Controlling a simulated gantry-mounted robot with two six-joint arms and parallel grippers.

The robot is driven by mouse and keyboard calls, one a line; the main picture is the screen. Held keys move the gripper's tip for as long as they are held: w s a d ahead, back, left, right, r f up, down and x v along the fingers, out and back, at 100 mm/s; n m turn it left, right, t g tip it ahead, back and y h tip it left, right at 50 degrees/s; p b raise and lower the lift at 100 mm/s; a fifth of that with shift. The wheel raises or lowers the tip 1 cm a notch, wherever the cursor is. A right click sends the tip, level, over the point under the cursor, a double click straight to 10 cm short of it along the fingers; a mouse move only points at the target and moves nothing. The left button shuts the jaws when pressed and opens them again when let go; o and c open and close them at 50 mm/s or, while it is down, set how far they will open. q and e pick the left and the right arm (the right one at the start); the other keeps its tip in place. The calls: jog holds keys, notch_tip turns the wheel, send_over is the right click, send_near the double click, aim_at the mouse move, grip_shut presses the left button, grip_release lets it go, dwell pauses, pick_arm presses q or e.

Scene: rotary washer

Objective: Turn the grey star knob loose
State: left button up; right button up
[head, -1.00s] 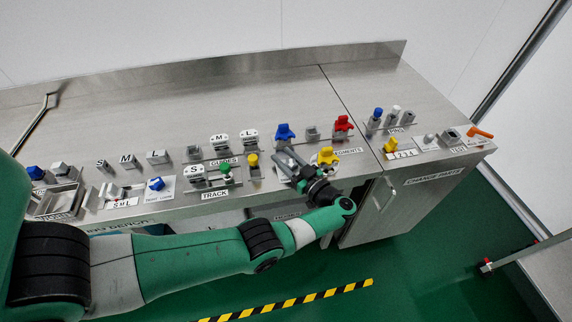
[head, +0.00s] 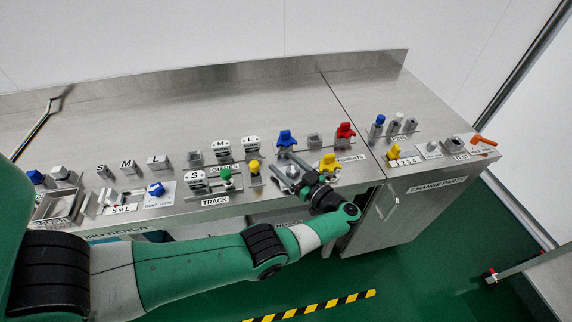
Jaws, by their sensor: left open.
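My left gripper (head: 286,171) is open over the front edge of the bench, left of the yellow star-shaped knob (head: 329,163). A small grey rounded piece (head: 293,171) shows between or just behind its fingers. I cannot tell whether this is the grey star knob or part of the gripper, or whether the fingers touch it. Another small grey knob (head: 432,146) sits on a white plate at the right end of the bench, well away from the gripper. My right gripper is not in view.
A blue knob (head: 285,138), a grey block (head: 314,140) and a red knob (head: 345,130) stand behind the gripper. A yellow-topped post (head: 254,167) and a green knob (head: 226,175) stand left of it. The rear bench top (head: 200,110) is clear.

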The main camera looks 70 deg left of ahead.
pick_arm(q)
jog(key=shift+d, duration=0.1)
jog(key=b+v, duration=0.6)
jog(key=v, duration=0.5)
jog(key=shift+d, duration=0.2)
jog(key=shift+r, duration=0.2)
